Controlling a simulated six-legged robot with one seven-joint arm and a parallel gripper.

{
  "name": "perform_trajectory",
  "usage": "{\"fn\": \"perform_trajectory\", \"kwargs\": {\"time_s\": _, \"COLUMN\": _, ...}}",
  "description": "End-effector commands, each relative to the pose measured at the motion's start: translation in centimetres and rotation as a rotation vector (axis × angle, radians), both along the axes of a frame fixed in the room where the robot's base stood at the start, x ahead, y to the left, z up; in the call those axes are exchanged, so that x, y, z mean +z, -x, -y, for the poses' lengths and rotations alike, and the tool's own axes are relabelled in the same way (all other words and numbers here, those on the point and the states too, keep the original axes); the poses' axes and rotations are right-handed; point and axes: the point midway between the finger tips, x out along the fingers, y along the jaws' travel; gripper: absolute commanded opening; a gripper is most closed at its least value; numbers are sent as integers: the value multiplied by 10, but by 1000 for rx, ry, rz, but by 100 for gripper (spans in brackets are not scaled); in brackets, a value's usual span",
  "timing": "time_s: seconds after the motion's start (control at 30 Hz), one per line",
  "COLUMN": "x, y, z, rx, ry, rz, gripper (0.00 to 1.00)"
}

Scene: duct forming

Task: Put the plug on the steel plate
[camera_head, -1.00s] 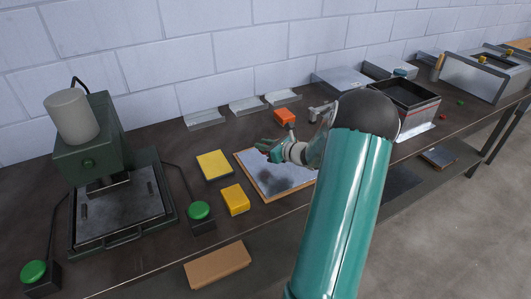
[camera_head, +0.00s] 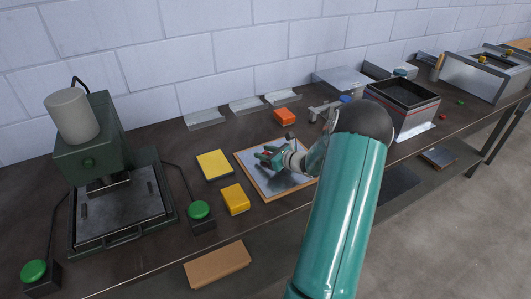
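A flat grey metal sheet (camera_head: 282,184) lies on a tan-edged board near the bench's front edge; it looks like the steel plate. My gripper (camera_head: 265,157) is low over the sheet's upper middle, with green fingers pointing left. Small red spots show at the fingers, but I cannot tell whether they are a held part or the gripper itself. Whether the fingers touch the sheet is unclear. I cannot pick out the plug with certainty. A blue round piece (camera_head: 345,99) shows just behind my arm, partly hidden.
A green press (camera_head: 90,150) and green button boxes (camera_head: 199,211) stand left. An open metal box (camera_head: 402,95) stands right. Angled brackets line the wall.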

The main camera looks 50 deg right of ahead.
Motion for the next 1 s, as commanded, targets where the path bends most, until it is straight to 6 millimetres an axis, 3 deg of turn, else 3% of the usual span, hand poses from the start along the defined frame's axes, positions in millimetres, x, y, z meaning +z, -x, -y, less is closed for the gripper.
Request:
{"fn": "perform_trajectory", "kwargs": {"time_s": 0.37, "x": 5, "y": 8, "z": 1, "rx": -2, "ry": 1, "rz": -1, "gripper": 41}}
{"fn": "perform_trajectory", "kwargs": {"time_s": 0.8, "x": 28, "y": 93, "z": 8, "rx": -3, "ry": 1, "rz": -1, "gripper": 41}}
{"fn": "perform_trajectory", "kwargs": {"time_s": 1.0, "x": 34, "y": 113, "z": 9, "rx": -1, "ry": 1, "rz": 0, "gripper": 41}}
